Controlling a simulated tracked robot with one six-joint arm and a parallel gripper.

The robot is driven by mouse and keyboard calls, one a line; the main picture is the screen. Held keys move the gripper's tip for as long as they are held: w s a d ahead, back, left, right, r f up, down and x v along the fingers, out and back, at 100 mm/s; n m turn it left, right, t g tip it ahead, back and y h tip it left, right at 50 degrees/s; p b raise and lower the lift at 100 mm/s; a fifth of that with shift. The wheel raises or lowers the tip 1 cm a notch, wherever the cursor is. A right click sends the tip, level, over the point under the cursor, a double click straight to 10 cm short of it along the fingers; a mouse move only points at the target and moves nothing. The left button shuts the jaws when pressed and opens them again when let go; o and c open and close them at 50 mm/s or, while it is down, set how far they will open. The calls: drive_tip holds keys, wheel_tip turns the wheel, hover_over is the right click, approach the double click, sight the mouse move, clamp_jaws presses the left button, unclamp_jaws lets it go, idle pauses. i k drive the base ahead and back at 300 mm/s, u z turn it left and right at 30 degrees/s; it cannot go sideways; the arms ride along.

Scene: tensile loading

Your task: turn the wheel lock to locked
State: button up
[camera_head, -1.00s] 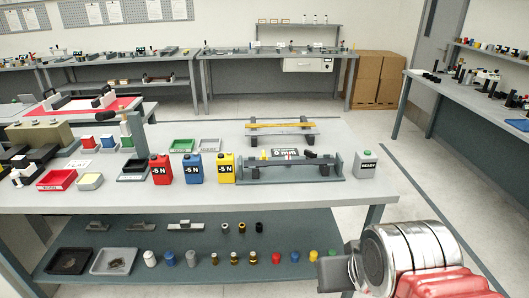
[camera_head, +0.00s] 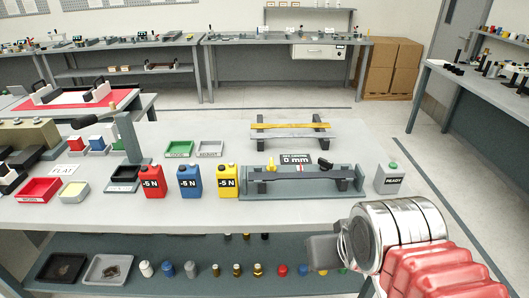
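I cannot tell for sure which part is the wheel lock. A grey test fixture (camera_head: 300,193) stands at the bench's right, with a dark bar along it. It carries a small yellow upright part (camera_head: 271,165) at its left and a black knob-like part (camera_head: 325,163) at its right. A white sign (camera_head: 297,159) behind it reads "0 mm". My gripper (camera_head: 323,251) is a dark block at the end of my silver and red arm, at lower right, in front of the bench's front edge. It appears apart from the fixture. Its fingers cannot be made out.
A raised stand with a yellow strip (camera_head: 290,126) is behind. The shelf below holds several small parts.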

sight(271, 166)
drive_tip(key=u, duration=0.5)
drive_tip(key=i, duration=1.05)
drive_tip(key=u, duration=0.55)
